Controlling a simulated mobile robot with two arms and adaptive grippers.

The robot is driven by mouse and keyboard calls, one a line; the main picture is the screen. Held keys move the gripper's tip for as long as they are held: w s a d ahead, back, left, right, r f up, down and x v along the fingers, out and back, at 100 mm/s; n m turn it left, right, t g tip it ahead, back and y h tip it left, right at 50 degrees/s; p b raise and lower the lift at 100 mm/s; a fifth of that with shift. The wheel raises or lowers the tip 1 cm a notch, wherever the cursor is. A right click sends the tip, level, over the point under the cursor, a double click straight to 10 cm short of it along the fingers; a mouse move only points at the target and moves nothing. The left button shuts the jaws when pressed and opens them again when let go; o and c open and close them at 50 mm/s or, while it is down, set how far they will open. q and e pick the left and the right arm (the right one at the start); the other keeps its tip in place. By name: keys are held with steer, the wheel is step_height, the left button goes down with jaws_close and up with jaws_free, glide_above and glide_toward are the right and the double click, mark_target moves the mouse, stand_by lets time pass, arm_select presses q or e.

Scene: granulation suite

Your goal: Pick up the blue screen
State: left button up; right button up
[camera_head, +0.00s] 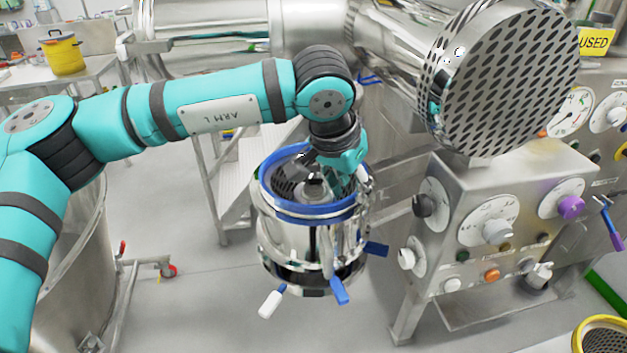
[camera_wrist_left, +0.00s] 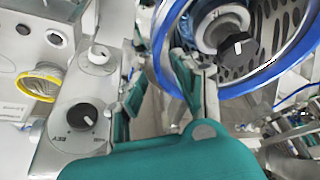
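The blue screen, a ring with a bright blue rim and a perforated metal inside (camera_head: 312,212), sits at the top of a round steel housing (camera_head: 290,245) in the middle of the head view. It also shows at the upper right of the left wrist view (camera_wrist_left: 165,62). My left gripper (camera_head: 345,172) reaches down at the right part of the rim. In the wrist view its two fingers (camera_wrist_left: 160,75) are apart, one outside the rim and one inside it. Whether either finger touches the rim is unclear. My right gripper is not in view.
A steel control panel with knobs (camera_head: 495,225) stands close on the right. A large perforated steel cylinder end (camera_head: 505,75) hangs above it. Steel steps (camera_head: 240,165) stand behind the housing. A yellow container (camera_head: 63,53) is on a back-left table. Floor at the lower left middle is clear.

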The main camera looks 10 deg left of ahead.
arm_select(q)
steer(key=shift+x, duration=0.9)
steer(key=shift+f, duration=0.1)
steer(key=c, duration=0.5)
jaws_close()
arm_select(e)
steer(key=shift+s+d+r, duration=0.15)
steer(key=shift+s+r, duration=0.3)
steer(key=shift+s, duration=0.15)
arm_select(q)
steer(key=shift+w, duration=0.1)
